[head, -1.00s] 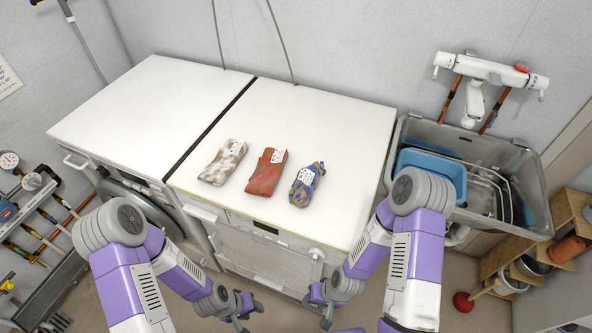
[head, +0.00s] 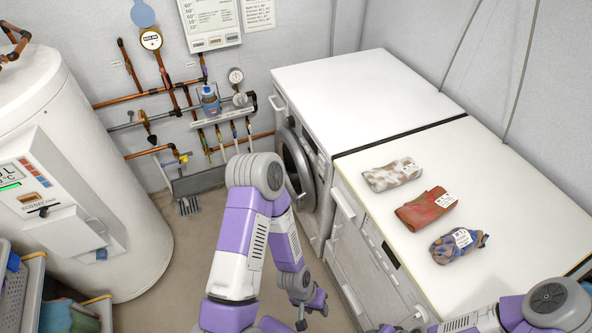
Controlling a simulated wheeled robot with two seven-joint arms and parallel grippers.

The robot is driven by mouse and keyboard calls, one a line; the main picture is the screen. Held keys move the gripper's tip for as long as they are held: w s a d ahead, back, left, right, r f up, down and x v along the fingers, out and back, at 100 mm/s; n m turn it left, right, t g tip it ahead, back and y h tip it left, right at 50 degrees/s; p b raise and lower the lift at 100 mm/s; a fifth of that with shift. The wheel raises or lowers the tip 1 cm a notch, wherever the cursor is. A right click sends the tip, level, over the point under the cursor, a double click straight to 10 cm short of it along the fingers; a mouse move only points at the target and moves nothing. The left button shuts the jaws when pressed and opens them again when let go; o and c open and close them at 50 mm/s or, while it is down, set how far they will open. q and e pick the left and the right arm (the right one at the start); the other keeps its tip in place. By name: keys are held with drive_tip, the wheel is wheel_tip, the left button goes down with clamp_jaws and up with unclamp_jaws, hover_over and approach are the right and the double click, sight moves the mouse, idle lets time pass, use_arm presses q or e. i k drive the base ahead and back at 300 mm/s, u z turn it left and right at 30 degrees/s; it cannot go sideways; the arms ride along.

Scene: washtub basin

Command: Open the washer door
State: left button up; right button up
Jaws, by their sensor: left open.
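The washer (head: 350,95) is the white machine at the back, left of the one with the clothes on top. Its round door (head: 297,168), with a silver rim and dark glass, is on the front, seen at a steep angle. It looks shut, but the angle makes this hard to be sure of. My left gripper (head: 313,310) is open and empty, low in front of the machines, well apart from the door. My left arm stands close beside the door in the picture. My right gripper (head: 392,328) barely shows at the bottom edge; its jaws are not clear.
A second white machine (head: 520,205) bears a pale cloth (head: 392,175), a red cloth (head: 427,210) and a blue cloth bundle (head: 458,246). A white boiler (head: 70,130) stands left, with pipes (head: 165,93) on the wall behind. Bare floor (head: 190,265) lies between boiler and machines.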

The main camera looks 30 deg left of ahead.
sight(292, 171)
drive_tip(key=u, duration=1.1)
drive_tip(key=k, duration=1.3)
drive_tip(key=u, duration=0.55)
drive_tip(key=i, duration=1.8)
drive_tip(key=z, duration=0.55)
